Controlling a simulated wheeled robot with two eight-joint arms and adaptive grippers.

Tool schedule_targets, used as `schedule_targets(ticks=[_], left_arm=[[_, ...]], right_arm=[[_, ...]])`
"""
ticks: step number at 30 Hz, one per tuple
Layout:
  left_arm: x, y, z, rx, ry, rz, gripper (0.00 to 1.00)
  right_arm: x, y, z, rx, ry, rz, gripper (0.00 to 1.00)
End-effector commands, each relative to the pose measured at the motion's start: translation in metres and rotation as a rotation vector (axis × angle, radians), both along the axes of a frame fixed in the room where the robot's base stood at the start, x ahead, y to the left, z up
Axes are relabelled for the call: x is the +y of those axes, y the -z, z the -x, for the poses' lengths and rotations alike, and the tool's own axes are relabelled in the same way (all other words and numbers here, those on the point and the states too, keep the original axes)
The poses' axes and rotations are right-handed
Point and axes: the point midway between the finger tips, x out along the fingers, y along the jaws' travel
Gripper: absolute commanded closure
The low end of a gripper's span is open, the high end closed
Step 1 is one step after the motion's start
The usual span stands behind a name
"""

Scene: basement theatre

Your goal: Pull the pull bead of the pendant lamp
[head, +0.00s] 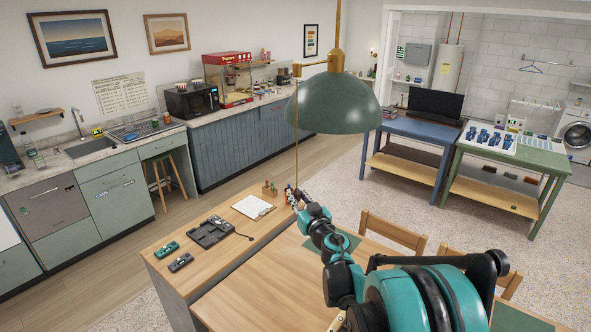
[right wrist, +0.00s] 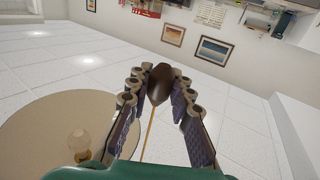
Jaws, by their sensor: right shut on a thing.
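The green pendant lamp (head: 338,104) hangs from a brass rod above the wooden table. Its thin pull cord (head: 296,150) runs down from a brass side arm to my right gripper (head: 292,196). In the right wrist view, the dark brown pull bead (right wrist: 160,84) sits between the two finger tips of my right gripper (right wrist: 160,92), which is shut on it. The cord runs from the bead towards the lamp's pale underside (right wrist: 45,140), where the bulb (right wrist: 79,145) shows. I cannot make out the bead in the head view. My left gripper is not in view.
Below my right gripper, a counter holds a clipboard (head: 254,206), a small potted plant (head: 269,187), a dark device (head: 211,231) and two small green-black items. Wooden chairs (head: 393,231) stand on the right of the table. The air around the cord looks free.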

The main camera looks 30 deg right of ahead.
Motion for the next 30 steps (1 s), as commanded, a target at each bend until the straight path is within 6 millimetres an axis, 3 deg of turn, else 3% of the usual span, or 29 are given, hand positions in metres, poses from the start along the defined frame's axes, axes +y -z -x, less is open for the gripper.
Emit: schedule_targets(ticks=[12,30], left_arm=[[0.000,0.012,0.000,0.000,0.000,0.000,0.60],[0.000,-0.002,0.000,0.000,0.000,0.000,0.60]], right_arm=[[0.000,0.013,0.000,0.000,0.000,0.000,0.94],[0.000,-0.007,0.000,0.000,0.000,0.000,0.94]])
